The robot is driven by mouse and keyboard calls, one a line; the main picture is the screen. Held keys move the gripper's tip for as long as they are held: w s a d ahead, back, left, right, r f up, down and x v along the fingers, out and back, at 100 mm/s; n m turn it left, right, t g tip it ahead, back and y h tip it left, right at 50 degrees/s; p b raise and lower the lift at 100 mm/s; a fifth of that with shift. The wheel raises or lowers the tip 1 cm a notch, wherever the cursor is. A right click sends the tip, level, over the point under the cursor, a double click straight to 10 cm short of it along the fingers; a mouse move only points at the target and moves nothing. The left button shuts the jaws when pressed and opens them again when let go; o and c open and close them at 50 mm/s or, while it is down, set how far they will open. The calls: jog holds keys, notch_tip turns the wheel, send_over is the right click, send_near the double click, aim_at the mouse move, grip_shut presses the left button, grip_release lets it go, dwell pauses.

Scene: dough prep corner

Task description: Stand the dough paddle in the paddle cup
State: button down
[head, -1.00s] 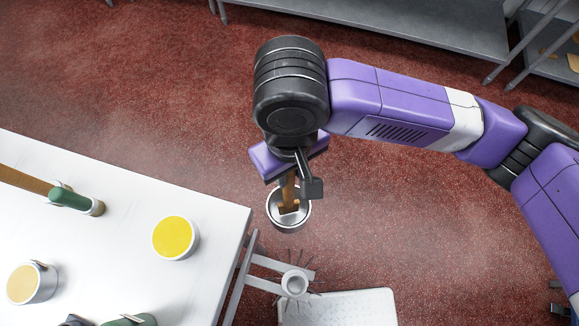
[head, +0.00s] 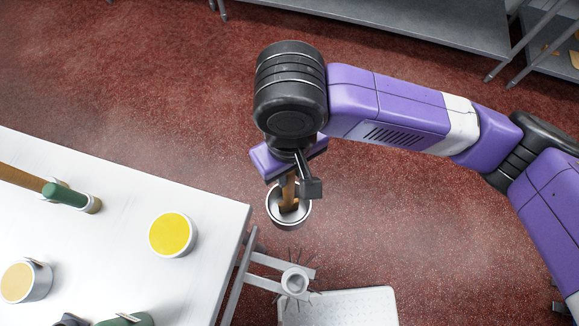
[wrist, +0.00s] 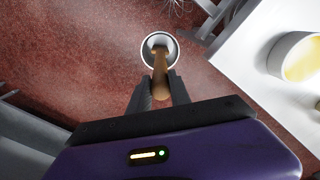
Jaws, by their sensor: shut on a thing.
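My gripper (head: 298,178) is shut on the wooden dough paddle (head: 288,192), which points down from the jaws. The paddle cup (head: 272,214), a round metal-grey cup with a pale rim, is below my gripper, beside the table corner. The paddle's lower end lies inside the cup's outline in the head view. In the wrist view the brown paddle (wrist: 160,78) runs from between the jaws (wrist: 160,88) to the cup's white rim (wrist: 143,56). How deep the paddle reaches, and whether it touches the cup, I cannot tell. What holds the cup up is hidden.
A white table (head: 110,210) at the left bears a yellow-topped pot (head: 171,234), a tan-topped pot (head: 25,281) and a green-and-brown tool (head: 65,195). A grey frame with a small white round holder (head: 294,282) stands by its corner. Red floor is clear behind.

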jog(key=shift+f, duration=0.2)
grip_release()
dwell(0.4)
jog(key=shift+r, duration=0.15)
jog(key=shift+r+p, duration=4.35)
jog(key=shift+r, duration=0.05)
